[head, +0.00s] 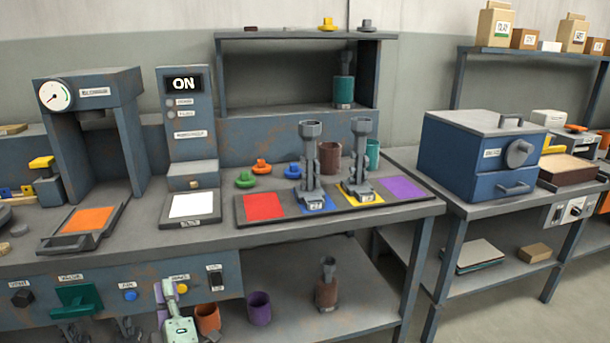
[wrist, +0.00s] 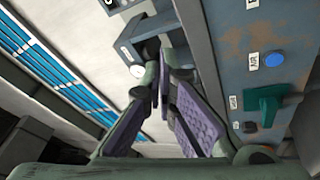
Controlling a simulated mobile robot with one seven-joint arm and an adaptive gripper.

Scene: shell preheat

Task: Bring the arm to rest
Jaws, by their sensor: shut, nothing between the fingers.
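My gripper (head: 167,291) shows low in the head view, in front of the workbench's front panel (head: 215,268), near the yellow button. Its fingers point upward there, and nothing is between them. In the wrist view my gripper (wrist: 172,75) shows its purple finger pads brought together at the tips, shut and empty. The wrist picture is turned sideways, with the bench front on the right and the ceiling lights on the left. Most of my arm is out of the head view.
The front panel carries a green handle (head: 77,298), a blue button (head: 130,295) and a switch (head: 215,277), close to my gripper. Cups (head: 259,308) stand on the lower shelf. The bench top holds a press (head: 95,130), an ON display (head: 184,84) and a coloured mat (head: 402,188).

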